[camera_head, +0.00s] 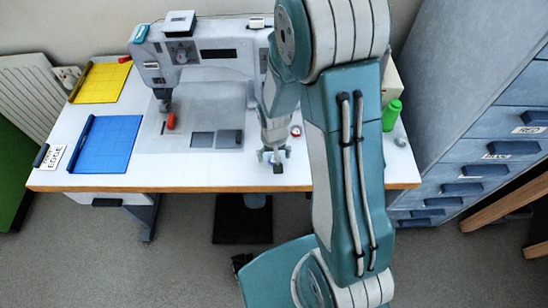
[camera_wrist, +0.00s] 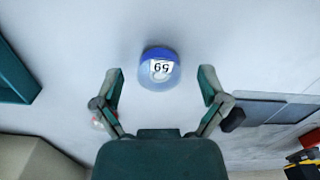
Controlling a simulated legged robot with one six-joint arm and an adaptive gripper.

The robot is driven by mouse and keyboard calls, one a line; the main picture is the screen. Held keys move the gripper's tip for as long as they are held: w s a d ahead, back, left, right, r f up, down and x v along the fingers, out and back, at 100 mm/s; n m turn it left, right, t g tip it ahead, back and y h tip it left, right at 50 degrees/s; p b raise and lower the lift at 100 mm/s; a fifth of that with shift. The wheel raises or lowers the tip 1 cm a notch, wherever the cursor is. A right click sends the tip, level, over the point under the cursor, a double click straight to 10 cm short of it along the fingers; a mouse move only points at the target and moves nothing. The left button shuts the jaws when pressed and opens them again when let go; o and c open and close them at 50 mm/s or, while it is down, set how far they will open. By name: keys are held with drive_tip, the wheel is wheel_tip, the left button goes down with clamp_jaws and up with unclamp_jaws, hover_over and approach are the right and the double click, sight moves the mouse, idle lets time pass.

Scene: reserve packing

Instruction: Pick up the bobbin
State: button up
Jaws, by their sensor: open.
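A round blue object (camera_wrist: 159,80) with a white label reading 59 lies on the white table in the wrist view; it looks like the bobbin, but I cannot be sure. My gripper (camera_wrist: 160,78) is open, with its fingers on either side of the picture and the blue object in line with the gap. The fingers do not appear to touch it. In the head view my gripper (camera_head: 275,156) is low over the table near its front edge, and the object cannot be made out clearly there.
A sewing machine (camera_head: 215,55) stands behind my gripper, with a red object (camera_head: 171,121) by its needle. A small red-and-white round item (camera_head: 296,131) is close by. A green bottle (camera_head: 392,115) stands right; blue (camera_head: 106,144) and yellow (camera_head: 101,83) panels lie left.

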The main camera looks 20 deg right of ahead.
drive_tip(key=c, duration=0.9)
drive_tip(key=shift+c, duration=0.2)
drive_tip(key=shift+r, duration=0.15)
